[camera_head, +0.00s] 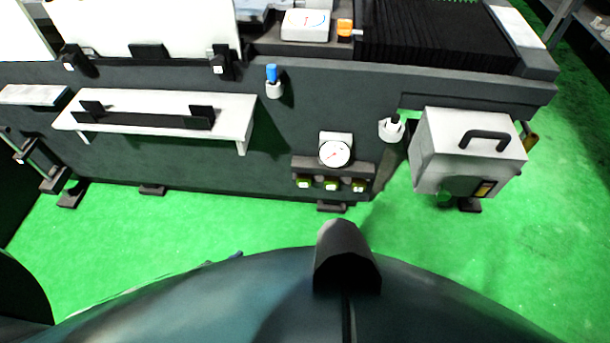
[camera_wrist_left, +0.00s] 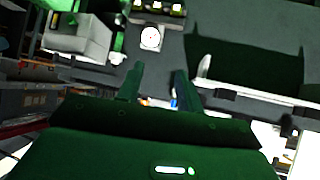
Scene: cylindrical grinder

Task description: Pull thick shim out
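I cannot pick out a thick shim for certain in either view. The grey machine front (camera_head: 215,150) fills the upper part of the head view. A blue-topped knob (camera_head: 272,75) sits in a white holder on it. My left gripper (camera_wrist_left: 158,82) shows in the left wrist view, its two dark fingers apart with nothing seen held between them. It faces the machine front, with the round gauge (camera_wrist_left: 150,38) beyond the fingertips. Neither gripper shows in the head view.
A white shelf (camera_head: 240,120) with a black bracket juts from the machine at left. The gauge (camera_head: 334,154) sits above several green-rimmed buttons (camera_head: 331,184). A white box with a black handle (camera_head: 465,150) stands out at right. Green floor (camera_head: 120,220) lies open before the machine.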

